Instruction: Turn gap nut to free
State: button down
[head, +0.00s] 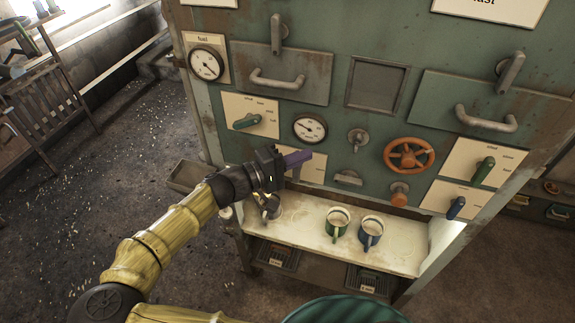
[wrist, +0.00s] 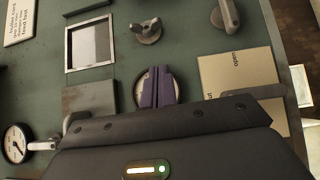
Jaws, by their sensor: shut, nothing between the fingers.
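My gripper (head: 297,159) has purple fingers, which are pressed together and empty in front of the green panel, below the small round gauge. In the wrist view the closed fingers (wrist: 157,88) overlap that gauge. A grey wing-shaped nut (head: 358,138) sits on the panel right of the gauge; it also shows in the wrist view (wrist: 147,30), apart from the fingers. A second grey turning piece (head: 348,178) sits lower, and it shows at the top of the wrist view (wrist: 225,14). I cannot read a label naming either as the gap nut.
An orange handwheel (head: 409,155) and an orange knob (head: 399,194) stick out to the right. A green lever (head: 246,121) is upper left of my gripper. A shelf (head: 305,222) below holds a green mug (head: 337,222) and a blue mug (head: 370,232).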

jog(key=v, duration=0.3)
jog(key=shift+s+a, duration=0.15)
jog(key=shift+a, duration=0.05)
dwell(0.6)
